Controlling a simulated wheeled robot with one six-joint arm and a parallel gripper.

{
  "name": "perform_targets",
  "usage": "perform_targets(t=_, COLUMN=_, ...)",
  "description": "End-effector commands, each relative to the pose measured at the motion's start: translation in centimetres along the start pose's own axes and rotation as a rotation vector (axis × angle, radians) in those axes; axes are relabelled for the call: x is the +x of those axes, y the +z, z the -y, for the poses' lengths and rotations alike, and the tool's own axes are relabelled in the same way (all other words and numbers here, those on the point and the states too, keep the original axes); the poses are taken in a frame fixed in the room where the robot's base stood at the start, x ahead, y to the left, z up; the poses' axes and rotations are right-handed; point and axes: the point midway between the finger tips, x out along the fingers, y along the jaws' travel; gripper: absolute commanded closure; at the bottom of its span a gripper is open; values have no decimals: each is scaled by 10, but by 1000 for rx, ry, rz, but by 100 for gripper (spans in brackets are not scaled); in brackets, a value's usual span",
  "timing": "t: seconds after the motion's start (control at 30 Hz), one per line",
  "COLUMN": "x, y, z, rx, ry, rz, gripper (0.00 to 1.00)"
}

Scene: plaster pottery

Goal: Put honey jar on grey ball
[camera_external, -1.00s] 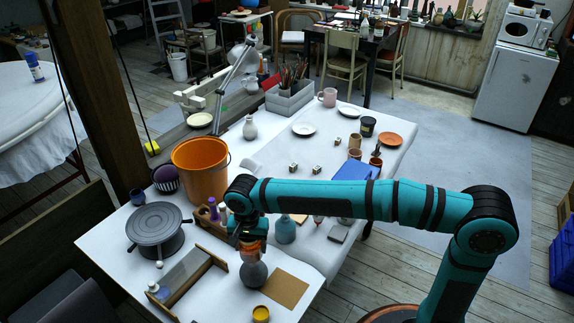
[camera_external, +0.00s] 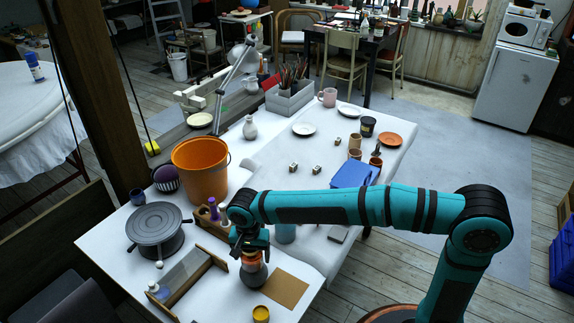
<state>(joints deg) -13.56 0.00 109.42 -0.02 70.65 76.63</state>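The honey jar (camera_external: 252,257) is a small amber-orange jar, upright between the fingers of my gripper (camera_external: 252,249). The gripper points down and appears shut on it, and its fingers hide the upper part of the jar. The grey ball (camera_external: 254,277) is dark and round and sits on the white table directly below the jar. The jar overlaps the top of the ball in this view. Whether the jar touches the ball or hovers just over it I cannot tell.
A brown board (camera_external: 285,289) lies right of the ball, and a yellow jar (camera_external: 261,314) stands in front. A wooden frame (camera_external: 182,293) and a grey turntable (camera_external: 156,226) are to the left. An orange bucket (camera_external: 202,172) stands behind. A blue-grey bottle (camera_external: 286,234) is partly hidden behind my arm.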

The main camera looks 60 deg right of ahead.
Motion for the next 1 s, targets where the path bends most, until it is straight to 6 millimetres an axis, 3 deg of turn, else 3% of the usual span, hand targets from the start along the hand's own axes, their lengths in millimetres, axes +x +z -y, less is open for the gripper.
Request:
perform_targets(t=0.33, x=-2, y=0, z=0, rx=0, ry=0, rz=0, gripper=16)
perform_targets(t=0.47, x=-11, y=0, z=0, rx=0, ry=-3, rz=-1, gripper=16)
perform_targets(t=1.0, x=-105, y=0, z=0, rx=0, ry=-1, rz=0, gripper=16)
